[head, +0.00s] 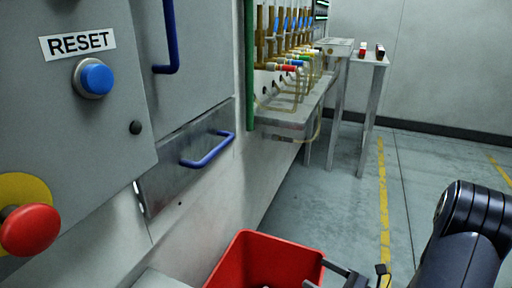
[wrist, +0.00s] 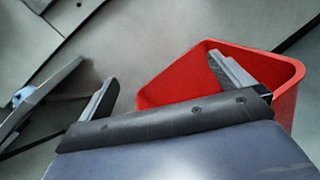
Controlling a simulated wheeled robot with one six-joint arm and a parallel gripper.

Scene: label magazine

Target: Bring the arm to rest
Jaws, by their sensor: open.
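My gripper (wrist: 162,68) is open, its two dark fingers spread wide with nothing between them in the wrist view. In that view the right finger overlaps a red bin (wrist: 170,82), and the left finger is over grey floor. In the head view my gripper (head: 346,277) is only partly visible at the bottom edge, just right of the red bin (head: 287,248). My dark arm is at the lower right there.
On the left stands a grey cabinet with a blue RESET button (head: 96,77), a red emergency button (head: 30,230) and a drawer with a blue handle (head: 208,150). Behind are a shelf with coloured fittings (head: 290,68) and a small table (head: 368,62). The floor at right is clear.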

